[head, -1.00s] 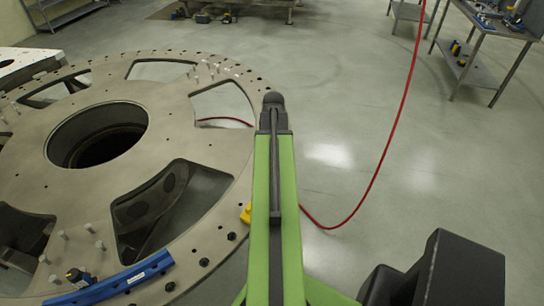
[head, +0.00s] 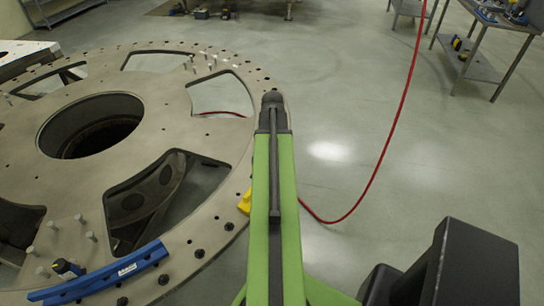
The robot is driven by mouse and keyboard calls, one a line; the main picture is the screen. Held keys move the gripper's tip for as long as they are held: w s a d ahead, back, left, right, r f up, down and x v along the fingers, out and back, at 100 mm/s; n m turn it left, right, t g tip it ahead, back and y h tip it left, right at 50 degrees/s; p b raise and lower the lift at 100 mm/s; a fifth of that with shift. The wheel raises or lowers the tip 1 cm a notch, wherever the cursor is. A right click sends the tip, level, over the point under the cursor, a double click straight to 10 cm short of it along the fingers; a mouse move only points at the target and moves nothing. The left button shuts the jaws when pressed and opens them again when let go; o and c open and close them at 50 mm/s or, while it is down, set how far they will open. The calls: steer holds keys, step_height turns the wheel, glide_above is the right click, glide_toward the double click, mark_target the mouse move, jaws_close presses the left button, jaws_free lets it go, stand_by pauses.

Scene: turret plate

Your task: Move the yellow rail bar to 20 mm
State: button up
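A yellow piece (head: 245,202), which may be the yellow rail bar, shows at the right rim of the large turret plate (head: 60,185), just left of my green arm. The arm hides part of it, and no scale or 20 mm mark is readable. A blue curved rail (head: 110,275) with a white label lies on the plate's near edge. My arm reaches forward over the plate's right rim and ends in a dark tip; no gripper fingers can be made out.
The plate has large cut-outs, a round centre hole, bolts (head: 200,253) and upright pins (head: 80,218). A yellow and black tool (head: 65,267) lies by the blue rail. A red hose (head: 378,165) runs over the floor at right. Work tables (head: 480,45) stand far right; the floor between is clear.

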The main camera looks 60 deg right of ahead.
jaws_close()
steer(key=shift+r+p, duration=0.5)
steer(key=shift+p, duration=0.05)
stand_by(0.5)
steer(key=shift+o, duration=2.1)
jaws_free()
step_height(320, 180, up, 7)
steer(key=p, duration=0.7)
steer(key=shift+r, duration=0.1)
